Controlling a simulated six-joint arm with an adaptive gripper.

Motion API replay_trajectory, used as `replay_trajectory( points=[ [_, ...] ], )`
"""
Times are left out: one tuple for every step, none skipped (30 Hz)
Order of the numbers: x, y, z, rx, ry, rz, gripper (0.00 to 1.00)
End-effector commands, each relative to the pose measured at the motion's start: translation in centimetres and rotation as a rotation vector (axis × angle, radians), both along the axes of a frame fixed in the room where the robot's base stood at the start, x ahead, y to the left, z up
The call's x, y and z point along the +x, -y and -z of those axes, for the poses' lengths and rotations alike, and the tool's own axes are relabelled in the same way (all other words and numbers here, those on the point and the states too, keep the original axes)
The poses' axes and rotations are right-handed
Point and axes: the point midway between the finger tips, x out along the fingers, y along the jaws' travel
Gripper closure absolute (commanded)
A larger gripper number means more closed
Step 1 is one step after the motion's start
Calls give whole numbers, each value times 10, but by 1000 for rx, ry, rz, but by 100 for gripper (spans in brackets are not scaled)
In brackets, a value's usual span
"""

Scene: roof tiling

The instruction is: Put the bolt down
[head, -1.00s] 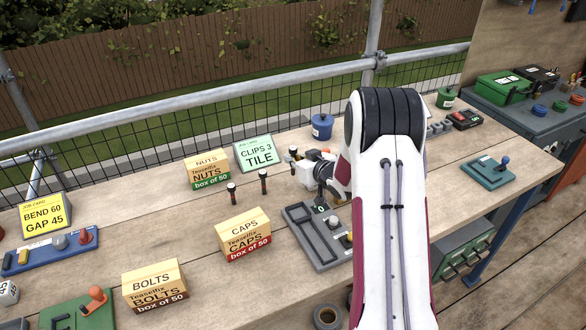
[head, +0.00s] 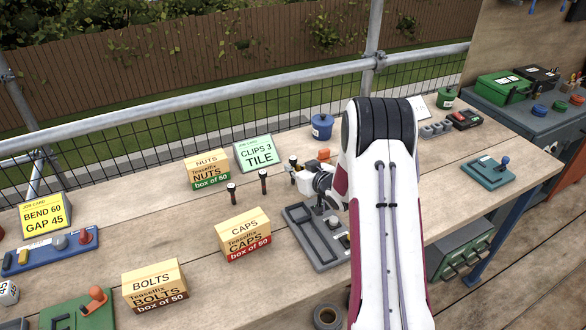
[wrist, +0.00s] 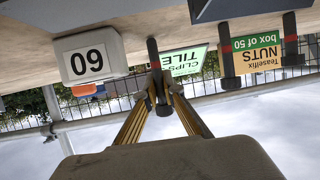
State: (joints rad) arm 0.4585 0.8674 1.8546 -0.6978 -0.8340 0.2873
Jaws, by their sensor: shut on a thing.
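My gripper (wrist: 164,92) is shut on a dark bolt (wrist: 153,52), seen near the middle of the wrist view, where the picture is upside down. The bolt is roughly upright, close to the bench; I cannot tell whether its end touches the wood. In the head view its dark top (head: 293,159) shows just left of my wrist, and my arm hides most of the gripper. Two similar bolts stand upright to its left, a middle one (head: 263,181) and a left one (head: 231,193). They also show at the right of the wrist view (wrist: 228,65).
A white block (wrist: 91,56) with a number is beside the held bolt. The NUTS box (head: 208,170), CAPS box (head: 243,235) and green CLIPS 3 TILE card (head: 259,153) stand nearby. A grey tray (head: 318,256) lies in front. Bare wood separates the boxes.

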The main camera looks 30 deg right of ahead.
Motion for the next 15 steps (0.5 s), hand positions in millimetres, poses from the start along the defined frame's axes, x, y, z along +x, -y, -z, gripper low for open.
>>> replay_trajectory(
  points=[
    [0,0,1,0,0,0,100],
    [0,0,2,0,0,0,100],
    [0,0,3,0,0,0,100],
    [0,0,3,0,0,0,100],
    [0,0,3,0,-1,0,84],
    [0,0,3,0,-1,0,75],
    [0,0,3,0,-1,0,75],
    [0,0,3,0,0,0,75],
    [0,0,3,0,0,0,75],
    [0,0,3,0,0,0,75],
    [0,0,3,0,0,0,75],
    [0,0,3,0,0,0,75],
    [0,0,3,0,0,0,75],
    [0,0,3,0,0,0,75],
    [0,0,3,0,0,0,75]
  ],
)
